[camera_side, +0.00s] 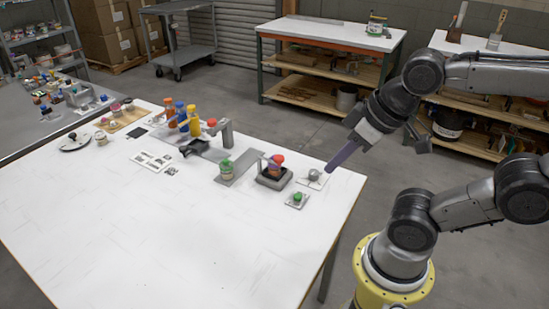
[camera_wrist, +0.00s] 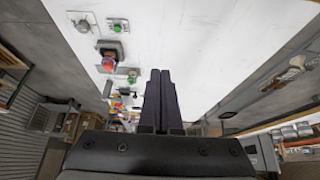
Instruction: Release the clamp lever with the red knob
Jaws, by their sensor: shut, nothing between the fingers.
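A red knob (camera_side: 211,122) shows beside a grey upright post (camera_side: 227,134) at the colorant rack, near orange, blue and yellow bottles (camera_side: 182,116). Its lever arm is too small to make out. A second red ball-shaped part (camera_side: 277,160) sits over a dark square base (camera_side: 273,178) nearer me; it also shows in the wrist view (camera_wrist: 107,64). I cannot tell for sure which one is the clamp lever's knob. My gripper (camera_side: 329,169) is shut and empty, its long dark fingers together, above the table's right edge and right of both red parts. The fingers also show in the wrist view (camera_wrist: 160,72).
A green button (camera_side: 297,197) and a grey round knob (camera_side: 314,175) sit on small plates near my gripper. The white table's front (camera_side: 170,240) is clear.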

